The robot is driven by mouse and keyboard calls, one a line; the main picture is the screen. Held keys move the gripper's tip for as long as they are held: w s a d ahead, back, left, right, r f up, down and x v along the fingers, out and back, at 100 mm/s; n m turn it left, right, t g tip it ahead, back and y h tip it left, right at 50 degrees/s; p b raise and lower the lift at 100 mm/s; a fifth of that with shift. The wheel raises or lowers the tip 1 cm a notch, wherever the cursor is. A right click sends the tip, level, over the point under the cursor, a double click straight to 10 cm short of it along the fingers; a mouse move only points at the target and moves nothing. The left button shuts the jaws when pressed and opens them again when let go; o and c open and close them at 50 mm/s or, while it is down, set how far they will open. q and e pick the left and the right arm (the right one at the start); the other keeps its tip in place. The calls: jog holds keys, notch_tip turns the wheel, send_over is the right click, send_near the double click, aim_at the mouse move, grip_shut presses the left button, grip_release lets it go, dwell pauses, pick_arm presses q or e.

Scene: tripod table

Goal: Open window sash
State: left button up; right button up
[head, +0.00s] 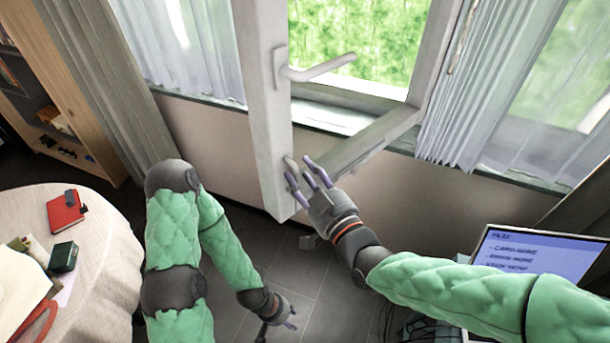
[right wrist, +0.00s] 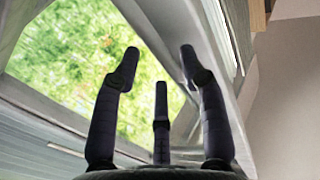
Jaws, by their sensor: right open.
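The pale grey window sash (head: 262,110) stands swung inward into the room, clear of the window opening. Its white lever handle (head: 318,68) points right on the near upright. My right gripper (head: 303,173) is open at the sash's lower corner, its fingers beside the bottom rail (head: 372,143). Whether they touch it I cannot tell. In the right wrist view, my right gripper's three fingers (right wrist: 155,75) are spread with nothing between them, and the pale frame passes behind the right finger. My left gripper (head: 278,322) hangs low over the floor, away from the sash; its finger opening is unclear.
Sheer curtains (head: 488,80) hang beside the window. A round table (head: 105,245) with a red book (head: 65,211) stands at left, near a wooden shelf (head: 75,90). A lit screen (head: 530,255) is at lower right, near my right arm. Dark tiled floor (head: 310,280) lies below the sash.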

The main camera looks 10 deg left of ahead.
jog(key=shift+s, duration=0.1)
jog(key=v, duration=1.1)
jog(key=shift+s+d, duration=0.25)
jog(key=shift+d, duration=0.1)
jog(key=w+d+f+m+g+h+p, duration=0.1)
jog(key=w+d+f+m+g+h, duration=0.1)
jog(key=f, duration=0.6)
jog(key=w+d+f+m+g+h, duration=0.2)
jog(key=w+f+g, duration=0.1)
jog(key=f, duration=0.6)
jog(key=w+d+f+m+g+h+p, duration=0.1)
jog(key=w+d+f+g+h, duration=0.1)
jog(key=f, duration=0.6)
jog(key=s+d+f+m+g, duration=0.1)
jog(key=s+f+g, duration=0.1)
jog(key=s+f, duration=0.2)
jog(key=s+d+f+m+g, duration=0.1)
jog(key=s+f, duration=0.3)
jog(key=f, duration=0.6)
jog(key=s+d+f+m+g+p, duration=0.1)
jog(key=s+f+m+g, duration=0.1)
jog(key=s+f+g, duration=0.2)
notch_tip(320, 180, down, 4)
jog(key=shift+s+r+m+h, duration=0.1)
jog(key=shift+s+m+h, duration=0.05)
jog(key=shift+m+h, duration=0.25)
